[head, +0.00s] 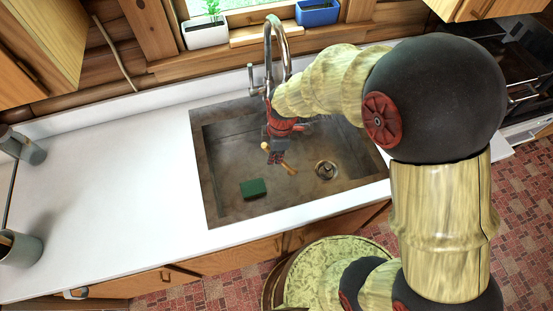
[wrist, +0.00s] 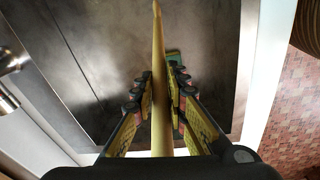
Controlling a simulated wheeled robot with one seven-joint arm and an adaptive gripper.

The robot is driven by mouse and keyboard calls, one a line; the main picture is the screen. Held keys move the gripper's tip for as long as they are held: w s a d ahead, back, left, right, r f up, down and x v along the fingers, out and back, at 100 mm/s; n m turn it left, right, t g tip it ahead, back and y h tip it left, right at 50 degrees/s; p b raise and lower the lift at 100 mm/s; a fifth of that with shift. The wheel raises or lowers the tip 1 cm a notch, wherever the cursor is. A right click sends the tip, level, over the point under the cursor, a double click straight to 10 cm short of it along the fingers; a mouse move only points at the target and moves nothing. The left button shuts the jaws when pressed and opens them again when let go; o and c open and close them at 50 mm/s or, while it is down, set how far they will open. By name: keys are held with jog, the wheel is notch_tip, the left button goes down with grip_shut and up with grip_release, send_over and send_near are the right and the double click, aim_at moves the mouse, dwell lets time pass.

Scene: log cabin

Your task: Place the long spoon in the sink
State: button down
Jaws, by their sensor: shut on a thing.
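The long spoon is a thin wooden-coloured stick in the head view (head: 290,168), mostly hidden by my gripper. In the wrist view the spoon (wrist: 158,50) runs lengthwise between the jaws and out past their tips. My gripper (head: 275,158) is shut on it and is over the sink. In the wrist view my gripper (wrist: 158,85) has a finger on each side of the spoon. The sink (head: 225,165) is a brown-grey basin set in the white counter. I cannot tell whether the spoon touches the basin floor.
A green sponge (head: 253,188) lies in the sink, left of the drain (head: 326,170). The faucet (head: 275,45) rises at the back edge, close to my arm. Planters (head: 207,31) stand on the sill. The white counter (head: 110,170) left of the sink is mostly clear.

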jog(key=shift+w+d+f, duration=0.1)
jog(key=shift+d+f, duration=0.1)
jog(key=shift+f, duration=0.8)
jog(key=shift+w+d+f, duration=0.1)
jog(key=shift+d+f, duration=0.05)
jog(key=shift+f, duration=0.85)
jog(key=shift+b, duration=0.3)
jog(key=shift+f, duration=0.2)
jog(key=c, duration=1.8)
grip_release()
jog(key=shift+o, duration=0.2)
jog(key=shift+r, duration=0.1)
notch_tip(320, 180, up, 12)
jog(key=d+p, duration=0.1)
jog(key=shift+s, duration=0.4)
